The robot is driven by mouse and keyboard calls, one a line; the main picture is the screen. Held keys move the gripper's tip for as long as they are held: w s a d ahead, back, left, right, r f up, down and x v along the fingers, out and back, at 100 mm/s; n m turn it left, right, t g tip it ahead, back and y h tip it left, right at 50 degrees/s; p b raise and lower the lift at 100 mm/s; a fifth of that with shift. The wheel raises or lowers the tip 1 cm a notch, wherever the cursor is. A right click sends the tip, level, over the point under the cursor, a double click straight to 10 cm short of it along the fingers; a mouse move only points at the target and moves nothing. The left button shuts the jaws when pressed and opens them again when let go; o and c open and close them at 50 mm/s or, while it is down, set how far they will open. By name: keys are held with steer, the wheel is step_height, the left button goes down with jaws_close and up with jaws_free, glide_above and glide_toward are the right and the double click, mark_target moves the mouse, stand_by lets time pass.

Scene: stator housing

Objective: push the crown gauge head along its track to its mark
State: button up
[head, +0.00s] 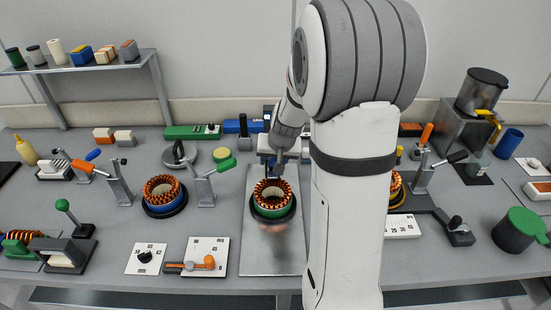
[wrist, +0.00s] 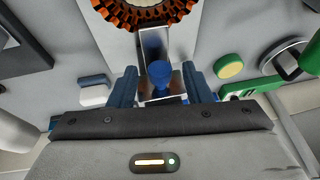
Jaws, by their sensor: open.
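What I take to be the crown gauge head is a small piece with a blue knob (wrist: 160,74) on a shiny metal strip in the wrist view. My gripper (wrist: 161,70) is open, with one blue finger on each side of the knob. I cannot tell whether either finger touches it. The strip (wrist: 154,42) runs from the knob towards a copper-wound stator (wrist: 150,10). In the head view, my gripper (head: 280,158) is low, just behind the stator (head: 272,199), which sits on a metal plate (head: 273,256). My arm hides part of this area, and I cannot make out the mark.
Dial plates (head: 147,258) lie at the front. My arm hides much right of centre.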

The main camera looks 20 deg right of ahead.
steer(key=shift+c, duration=0.6)
jaws_close()
